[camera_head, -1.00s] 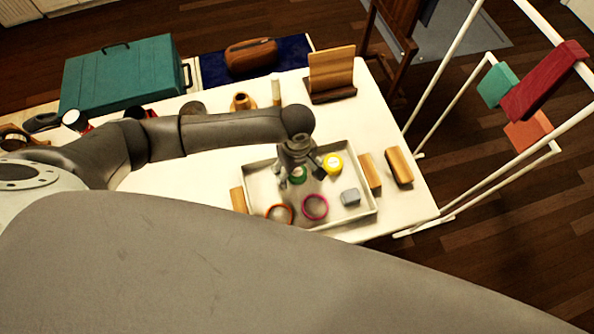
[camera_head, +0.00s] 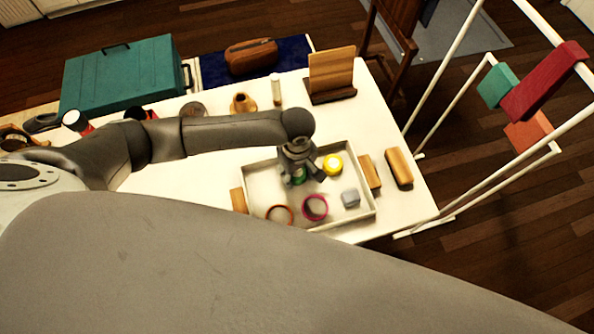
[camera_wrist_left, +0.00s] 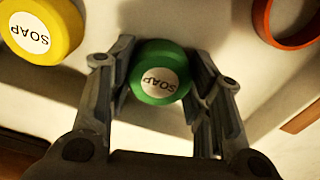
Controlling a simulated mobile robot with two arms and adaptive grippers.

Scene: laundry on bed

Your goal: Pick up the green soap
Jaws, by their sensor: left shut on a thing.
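The green soap (camera_wrist_left: 155,52) is a round disc with a white label reading SOAP. In the left wrist view it sits between the two fingers of my left gripper (camera_wrist_left: 160,80), which is shut on it. In the head view my left gripper (camera_head: 299,180) points down into the tray, and the green soap (camera_head: 299,174) is mostly hidden by it. I cannot tell whether the soap touches the tray floor. My right gripper is not in view.
The shallow tray (camera_head: 376,197) also holds a yellow soap (camera_head: 333,165), a grey block (camera_head: 350,198), a pink ring (camera_head: 315,207) and an orange ring (camera_head: 279,214). Wooden blocks (camera_head: 399,168) stand right of the tray. A white rack (camera_head: 478,187) is at the right.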

